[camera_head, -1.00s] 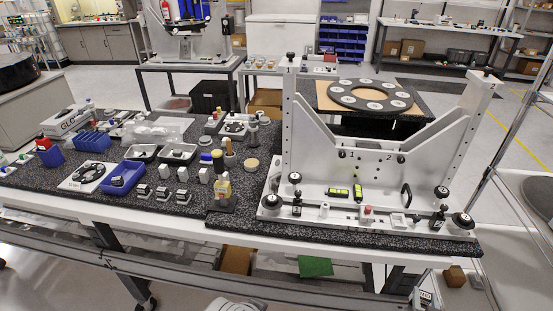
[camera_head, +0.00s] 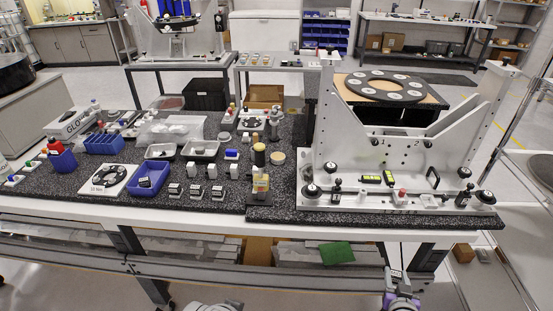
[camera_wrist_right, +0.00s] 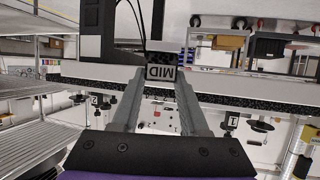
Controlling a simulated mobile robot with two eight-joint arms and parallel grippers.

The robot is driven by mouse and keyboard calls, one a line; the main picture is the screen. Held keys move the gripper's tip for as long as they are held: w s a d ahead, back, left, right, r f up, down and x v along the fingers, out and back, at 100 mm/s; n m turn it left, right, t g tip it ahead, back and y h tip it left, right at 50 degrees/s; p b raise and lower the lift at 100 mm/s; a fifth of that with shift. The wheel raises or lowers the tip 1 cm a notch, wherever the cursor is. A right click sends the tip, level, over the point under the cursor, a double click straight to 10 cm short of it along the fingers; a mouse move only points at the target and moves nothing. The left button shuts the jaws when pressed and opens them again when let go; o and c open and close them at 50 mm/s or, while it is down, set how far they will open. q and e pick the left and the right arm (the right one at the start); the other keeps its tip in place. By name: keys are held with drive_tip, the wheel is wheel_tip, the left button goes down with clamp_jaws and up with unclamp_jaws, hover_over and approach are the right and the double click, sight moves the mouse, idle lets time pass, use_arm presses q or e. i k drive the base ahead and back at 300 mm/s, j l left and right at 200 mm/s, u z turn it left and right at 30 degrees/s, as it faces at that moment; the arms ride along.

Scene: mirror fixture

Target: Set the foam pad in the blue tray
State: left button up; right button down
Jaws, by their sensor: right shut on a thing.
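The blue tray (camera_head: 148,180) sits on the left part of the speckled black bench top, with a small dark labelled block (camera_head: 145,182) inside it. My right gripper (camera_head: 396,277) is low in front of the bench, at the bottom right of the head view. In the right wrist view its fingers are shut on a dark grey block labelled MID (camera_wrist_right: 161,72). I cannot tell from its surface whether this block is the foam pad. The held block is well away from the tray, to its right and nearer to me.
Several small labelled blocks (camera_head: 195,190) stand right of the tray. A yellow-topped post (camera_head: 260,170) and the large white fixture (camera_head: 390,165) stand farther right. A white plate with a black ring (camera_head: 108,179) lies left of the tray. The bench's front edge (camera_head: 200,213) lies between gripper and tray.

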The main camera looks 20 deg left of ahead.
sight(156, 175)
drive_tip(key=k+j, duration=0.15)
drive_tip(key=j, duration=0.3)
drive_tip(key=k+j+u, duration=0.1)
drive_tip(key=j, duration=0.3)
drive_tip(key=k+j, duration=0.15)
drive_tip(key=j, duration=0.3)
drive_tip(key=k+j+u, duration=0.1)
drive_tip(key=j, duration=0.35)
drive_tip(key=k+j, duration=0.1)
drive_tip(key=j, duration=0.35)
drive_tip(key=k+j+u, duration=0.1)
drive_tip(key=j, duration=0.3)
